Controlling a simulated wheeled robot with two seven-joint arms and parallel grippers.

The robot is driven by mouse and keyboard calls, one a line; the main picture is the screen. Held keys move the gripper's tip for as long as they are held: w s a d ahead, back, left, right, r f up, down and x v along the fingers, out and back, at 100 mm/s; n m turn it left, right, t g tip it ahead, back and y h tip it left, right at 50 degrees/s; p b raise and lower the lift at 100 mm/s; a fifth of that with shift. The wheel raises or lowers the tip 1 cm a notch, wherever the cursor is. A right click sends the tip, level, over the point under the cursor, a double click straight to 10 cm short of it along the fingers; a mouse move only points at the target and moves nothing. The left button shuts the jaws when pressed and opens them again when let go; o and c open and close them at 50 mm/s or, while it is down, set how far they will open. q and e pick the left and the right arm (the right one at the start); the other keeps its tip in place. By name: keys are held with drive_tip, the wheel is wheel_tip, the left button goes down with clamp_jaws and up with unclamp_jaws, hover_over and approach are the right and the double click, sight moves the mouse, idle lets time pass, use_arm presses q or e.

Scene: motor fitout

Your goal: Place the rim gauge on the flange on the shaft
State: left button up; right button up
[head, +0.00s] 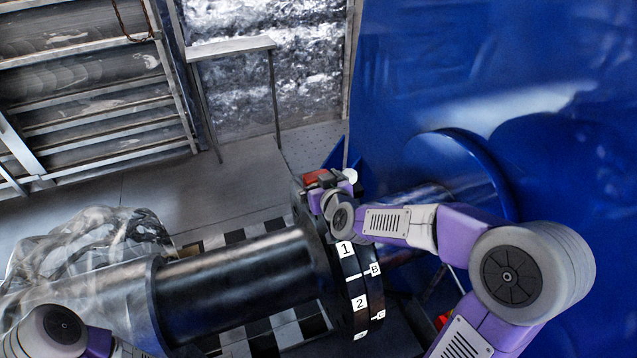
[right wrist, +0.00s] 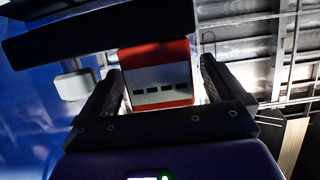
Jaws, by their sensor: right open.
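The rim gauge, a red box with a white face and dark slots, shows between my right gripper's fingers in the right wrist view (right wrist: 158,82). In the head view its red top (head: 314,178) is at the upper rim of the dark flange (head: 347,285), partly hidden by my gripper. The flange carries white labels 1, 2, B and C. The shaft (head: 240,272) runs left from it. My right gripper (head: 326,192) is open, with one finger each side of the gauge (right wrist: 162,66). Whether the gauge touches the rim is unclear. Only part of my left arm shows; its gripper is out of view.
A large blue housing (head: 450,70) fills the right. Clear plastic sheeting (head: 85,255) covers the shaft's left end. A small table (head: 230,47) and railings stand at the back. The grey floor (head: 110,195) behind the shaft is free.

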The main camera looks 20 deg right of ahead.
drive_tip(key=shift+r, duration=0.15)
drive_tip(key=shift+s+r, duration=0.1)
drive_tip(key=shift+s, duration=0.15)
drive_tip(key=v, duration=1.1)
drive_tip(key=shift+s+b, duration=0.25)
drive_tip(key=shift+b, duration=0.2)
